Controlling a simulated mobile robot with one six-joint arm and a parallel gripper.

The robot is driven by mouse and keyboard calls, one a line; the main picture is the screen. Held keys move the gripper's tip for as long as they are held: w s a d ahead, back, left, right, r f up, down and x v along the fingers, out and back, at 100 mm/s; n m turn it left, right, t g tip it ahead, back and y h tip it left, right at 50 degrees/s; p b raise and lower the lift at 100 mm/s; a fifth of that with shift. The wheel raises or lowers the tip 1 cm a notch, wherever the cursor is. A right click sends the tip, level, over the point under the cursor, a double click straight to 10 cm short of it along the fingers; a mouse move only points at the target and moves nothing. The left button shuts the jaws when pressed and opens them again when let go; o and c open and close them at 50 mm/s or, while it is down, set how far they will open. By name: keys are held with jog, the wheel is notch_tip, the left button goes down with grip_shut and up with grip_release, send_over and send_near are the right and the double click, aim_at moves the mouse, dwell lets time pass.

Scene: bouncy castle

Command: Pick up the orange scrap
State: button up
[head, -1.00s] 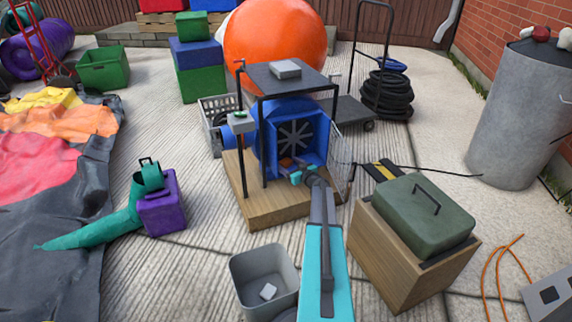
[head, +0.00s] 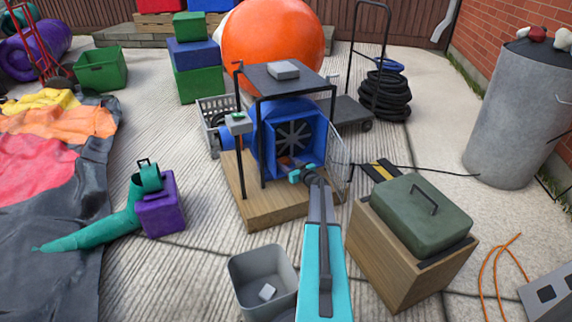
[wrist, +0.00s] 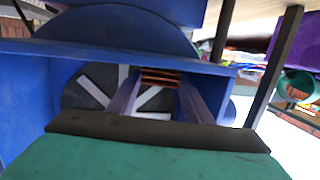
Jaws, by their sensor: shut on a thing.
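The orange scrap (wrist: 160,77) is a small, dark-striped orange piece between the tips of my gripper (wrist: 160,88) in the wrist view. My gripper is shut on it, with one finger on each side. In the head view my gripper (head: 290,165) is at the open front of the blue blower housing (head: 262,150), low and in front of the fan (head: 295,137). The scrap is too small and shaded to make out clearly there. In the wrist view the housing's blue walls (wrist: 25,95) stand around the fingers.
The blower stands on a wooden base (head: 262,208) under a dark frame top (head: 280,76). A grey bin (head: 250,265) with a light block inside is left of my arm. A wooden box (head: 390,265) bearing a green case (head: 424,215) is on the right.

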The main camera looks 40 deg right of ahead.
notch_tip(320, 180, up, 3)
jog(key=shift+f+p, duration=0.1)
jog(key=shift+p, duration=0.45)
jog(key=a+f+p+v, duration=0.1)
jog(key=a+p+v, duration=0.1)
jog(key=v, duration=1.3)
jog(key=shift+s+a+p, duration=0.2)
jog(key=shift+a+p, duration=0.25)
jog(key=shift+a, duration=0.05)
